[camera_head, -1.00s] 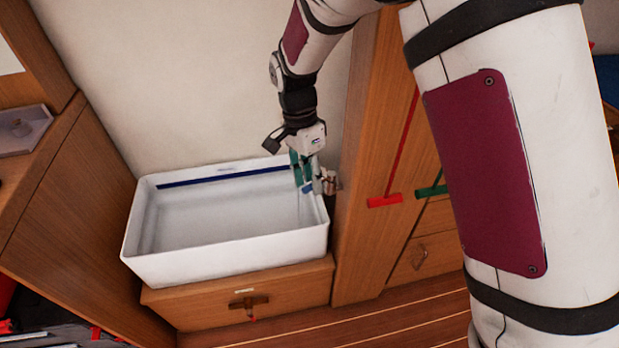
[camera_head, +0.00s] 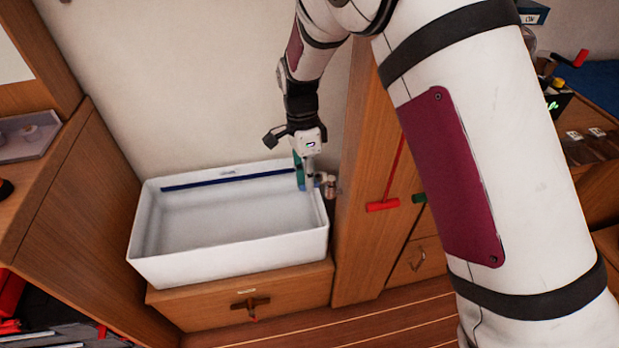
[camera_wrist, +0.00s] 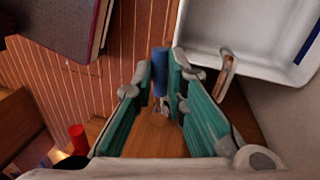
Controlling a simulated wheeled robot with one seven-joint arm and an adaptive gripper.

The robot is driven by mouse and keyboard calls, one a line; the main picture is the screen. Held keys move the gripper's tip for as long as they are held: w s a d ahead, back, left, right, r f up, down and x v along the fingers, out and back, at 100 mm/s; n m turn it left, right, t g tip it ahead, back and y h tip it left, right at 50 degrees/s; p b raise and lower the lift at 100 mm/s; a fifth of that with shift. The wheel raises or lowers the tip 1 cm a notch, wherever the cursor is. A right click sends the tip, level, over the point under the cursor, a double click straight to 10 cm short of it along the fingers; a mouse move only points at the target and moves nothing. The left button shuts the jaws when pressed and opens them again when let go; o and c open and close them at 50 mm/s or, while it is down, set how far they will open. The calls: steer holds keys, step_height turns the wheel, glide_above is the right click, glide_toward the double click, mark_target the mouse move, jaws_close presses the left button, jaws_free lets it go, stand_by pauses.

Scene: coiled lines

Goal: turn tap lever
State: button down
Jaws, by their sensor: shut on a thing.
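The tap lever, with a blue handle (camera_wrist: 159,68), stands between the fingertips of my gripper (camera_wrist: 162,72) in the wrist view. My gripper has its green-padded fingers closed on the handle. In the head view my gripper (camera_head: 304,180) points down at the sink's right end, and its fingers hide most of the lever. The tap's copper-coloured body (camera_head: 331,186) shows just right of the fingers. A copper-coloured spout (camera_wrist: 227,76) reaches over the sink's edge in the wrist view.
The white sink (camera_head: 150,235) sits on a wooden drawer unit (camera_head: 200,310) and looks empty. A wooden panel (camera_head: 358,240) stands close to the right of the tap. The wall is close behind.

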steer(key=shift+w+a+m, duration=0.15)
steer(key=shift+w+m, duration=0.25)
steer(key=shift+m, duration=0.4)
steer(key=c, duration=1.6)
jaws_free()
steer(key=shift+r, duration=0.15)
step_height(320, 180, up, 12)
steer(key=w, duration=0.2)
steer(key=shift+w+a+f, duration=0.15)
steer(key=shift+a+f, duration=0.05)
steer(key=shift+a, duration=0.05)
